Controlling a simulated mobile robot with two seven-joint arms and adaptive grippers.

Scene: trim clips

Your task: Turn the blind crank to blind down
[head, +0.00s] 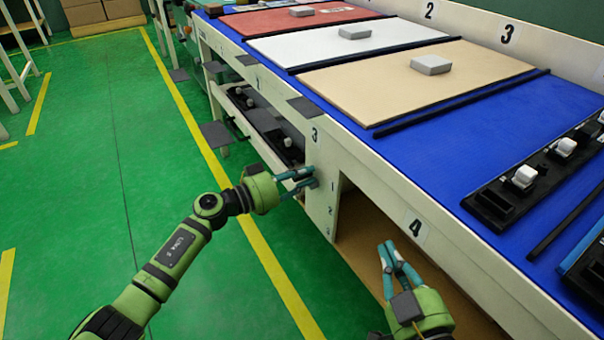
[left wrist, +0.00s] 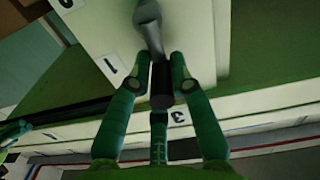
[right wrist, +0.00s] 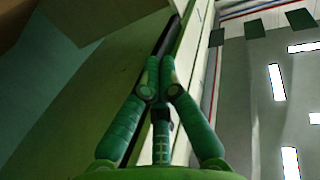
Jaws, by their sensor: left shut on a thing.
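The blind crank shows in the left wrist view as a grey metal arm (left wrist: 150,26) ending in a dark cylindrical knob (left wrist: 161,84). It is mounted by a white panel marked with numbers. My left gripper (left wrist: 161,78) has its fingers on both sides of the knob and is shut on it. In the head view, my left gripper (head: 308,181) is at the white leg panel (head: 322,190) below label 3, and the crank is mostly hidden by the fingers. My right gripper (head: 386,246) is shut and empty in front of the bench opening; its fingertips meet in the right wrist view (right wrist: 160,80). The blind itself is not clearly seen.
The long bench (head: 420,135) carries colored boards with grey blocks and black fixtures at right. A lower shelf (head: 262,120) holds small parts. Grey flaps (head: 308,108) stick out from the bench edge. Green floor to the left is clear.

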